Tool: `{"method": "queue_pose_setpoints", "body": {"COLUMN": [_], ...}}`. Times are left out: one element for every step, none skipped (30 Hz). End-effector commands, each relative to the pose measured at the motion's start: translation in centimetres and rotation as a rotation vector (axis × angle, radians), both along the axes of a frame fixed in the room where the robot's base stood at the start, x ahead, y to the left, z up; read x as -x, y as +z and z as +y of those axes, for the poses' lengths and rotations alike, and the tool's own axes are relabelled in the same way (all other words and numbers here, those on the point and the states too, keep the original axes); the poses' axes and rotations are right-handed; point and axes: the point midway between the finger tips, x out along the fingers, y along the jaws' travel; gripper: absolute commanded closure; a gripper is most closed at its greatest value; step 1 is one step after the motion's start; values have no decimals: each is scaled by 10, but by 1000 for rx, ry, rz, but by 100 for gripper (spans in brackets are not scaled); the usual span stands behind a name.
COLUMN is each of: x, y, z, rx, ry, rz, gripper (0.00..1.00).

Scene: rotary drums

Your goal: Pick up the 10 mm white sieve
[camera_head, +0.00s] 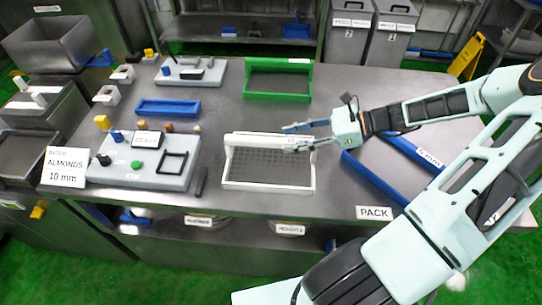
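The white sieve (232,184) lies flat on the steel table, a white rectangular frame around a dark perforated mesh. It has a raised white back bar, partly hidden by my gripper. My gripper (288,139) reaches in from the right over the sieve's back right part. Its two fingers point left and are spread apart, with nothing seen between them. I cannot tell whether a finger touches the back bar. A sign reading "Batch almonds 10 mm" (66,172) stands at the left.
A blue sieve (385,183) marked "5 mm" lies right of the white one, partly under my arm. A green sieve (278,98) is behind. A grey control panel (143,178) stands left. A small blue tray (168,107) is behind it. Table is bare between white and green sieves.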

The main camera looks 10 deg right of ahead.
Motion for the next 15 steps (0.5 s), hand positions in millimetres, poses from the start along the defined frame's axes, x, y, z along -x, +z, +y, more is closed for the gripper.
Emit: {"method": "queue_pose_setpoints", "body": {"x": [-2, -3, -6, -8, -9, -11, -12, -14, -14, -15, -16, -16, -16, -16, -16], "y": [1, 0, -1, -2, -3, -6, -8, -10, -11, -12, -13, -14, -14, -14, -14], "z": [7, 11, 17, 21, 26, 31, 34, 37, 40, 42, 43, 44, 44, 44, 44], "rx": [-4, -4, -6, -6, -5, -6, -4, -3, -3, -3, -1, -1, -1, 0, 0], "ry": [4, 4, 4, 4, 5, 4, 4, 3, 2, 2, 2, 2, 2, 2, 1], "rz": [0, 0, 1, 1, 0, 1, 0, 0, 1, 1, 0, 0, 0, 0, -1], "gripper": [61, 61, 61, 61, 61, 61, 61, 61, 61, 61, 61, 61, 61, 61, 61]}}
